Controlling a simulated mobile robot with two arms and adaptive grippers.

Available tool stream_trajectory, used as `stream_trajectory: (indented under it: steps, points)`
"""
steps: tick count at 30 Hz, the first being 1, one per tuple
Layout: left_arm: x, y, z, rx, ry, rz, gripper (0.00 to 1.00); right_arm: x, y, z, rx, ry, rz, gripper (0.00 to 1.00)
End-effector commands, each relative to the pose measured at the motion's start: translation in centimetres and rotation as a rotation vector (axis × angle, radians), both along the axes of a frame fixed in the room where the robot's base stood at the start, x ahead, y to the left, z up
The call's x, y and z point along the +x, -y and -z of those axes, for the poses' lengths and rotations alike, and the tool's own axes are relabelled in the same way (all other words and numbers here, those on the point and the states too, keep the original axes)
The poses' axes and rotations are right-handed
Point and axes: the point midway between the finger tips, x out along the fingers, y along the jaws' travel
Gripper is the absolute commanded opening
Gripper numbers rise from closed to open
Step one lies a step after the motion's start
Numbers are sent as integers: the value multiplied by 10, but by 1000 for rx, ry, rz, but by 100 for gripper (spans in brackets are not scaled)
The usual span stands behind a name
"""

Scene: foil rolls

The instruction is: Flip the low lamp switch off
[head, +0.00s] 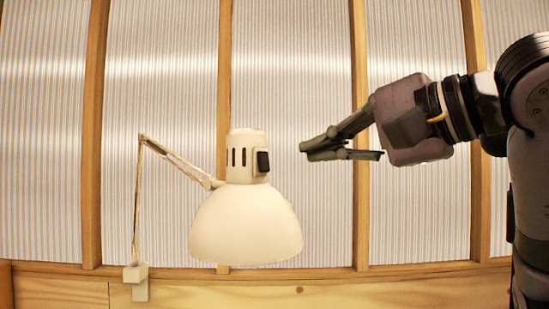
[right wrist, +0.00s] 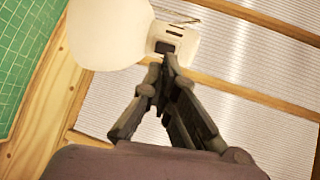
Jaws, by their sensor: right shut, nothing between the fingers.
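A cream lamp (head: 245,225) with a dome shade hangs from a jointed arm in the middle of the head view. Its black switch (head: 263,161) sits on the right side of the slotted neck above the shade. My right gripper (head: 303,149) is shut and empty, to the right of the switch and apart from it in the head view. In the right wrist view the lamp (right wrist: 105,35) is at the top, and the switch (right wrist: 165,47) shows just beyond the fingertips (right wrist: 167,60). I cannot tell the switch's position. My left gripper is not in view.
The lamp's thin arm (head: 137,200) rises from a clamp (head: 136,274) on a wooden ledge at the left. Ribbed translucent panels with wooden posts (head: 360,100) stand behind. A green gridded mat (right wrist: 25,50) shows at the left of the right wrist view.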

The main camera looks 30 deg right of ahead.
Motion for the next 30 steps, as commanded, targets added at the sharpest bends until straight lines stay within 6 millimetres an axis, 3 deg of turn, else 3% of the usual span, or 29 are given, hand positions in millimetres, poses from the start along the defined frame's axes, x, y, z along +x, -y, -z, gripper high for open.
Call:
stream_trajectory:
  steps: [6, 12, 18, 30]
  points:
    - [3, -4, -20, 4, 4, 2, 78, 46, -14, 7, -1, -5, 0, 0]
    - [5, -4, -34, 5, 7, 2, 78, 75, -23, 14, 0, -3, 0, 0]
    - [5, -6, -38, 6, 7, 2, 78, 87, -27, 19, 1, -1, 0, 0]
    - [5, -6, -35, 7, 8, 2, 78, 88, -28, 21, 2, 4, 0, 0]
